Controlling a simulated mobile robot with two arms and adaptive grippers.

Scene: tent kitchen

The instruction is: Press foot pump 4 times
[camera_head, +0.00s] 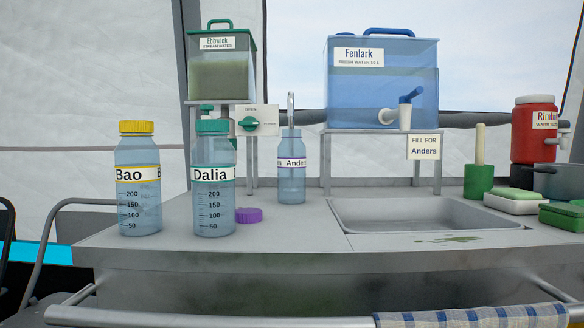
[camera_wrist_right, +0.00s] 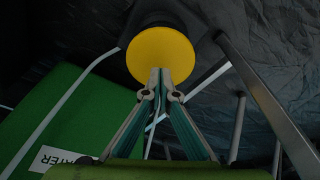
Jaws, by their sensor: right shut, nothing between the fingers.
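A round yellow pad with a dark rim, which looks like the foot pump (camera_wrist_right: 163,52), is at the top middle of the right wrist view. My right gripper (camera_wrist_right: 160,76) is shut and empty. Its fingertips overlap the pad's lower part in the picture; whether they touch it I cannot tell. The pad's underside is hidden. Neither gripper nor the pump shows in the head view. My left gripper is in no view.
In the right wrist view, grey metal bars (camera_wrist_right: 268,100) run at the right, and a green labelled surface (camera_wrist_right: 70,115) lies at the left. The head view shows the counter (camera_head: 290,236) with bottles, water tanks, a sink (camera_head: 340,215) and a front rail (camera_head: 200,321).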

